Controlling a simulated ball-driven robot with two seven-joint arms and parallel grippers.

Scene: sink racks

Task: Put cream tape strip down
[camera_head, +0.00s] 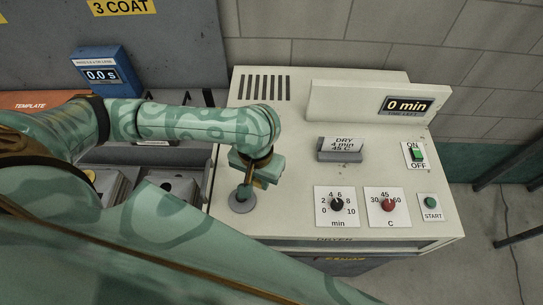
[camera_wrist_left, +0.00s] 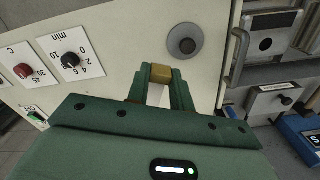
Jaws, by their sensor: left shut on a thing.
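My left gripper (camera_head: 246,188) is over the left part of the cream dryer top, close to a round grey disc (camera_head: 242,201). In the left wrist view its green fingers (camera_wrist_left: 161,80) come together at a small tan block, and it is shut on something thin. I take that to be the cream tape strip; its outline does not stand out against the cream panel behind. My right gripper is not in view.
The dryer (camera_head: 290,180) has a minute dial (camera_head: 337,205), a red temperature dial (camera_head: 388,205), a green start button (camera_head: 431,202) and an on/off switch (camera_head: 418,154). A grey label holder (camera_head: 340,155) sits mid-panel. A blue timer (camera_head: 100,73) stands behind my left arm.

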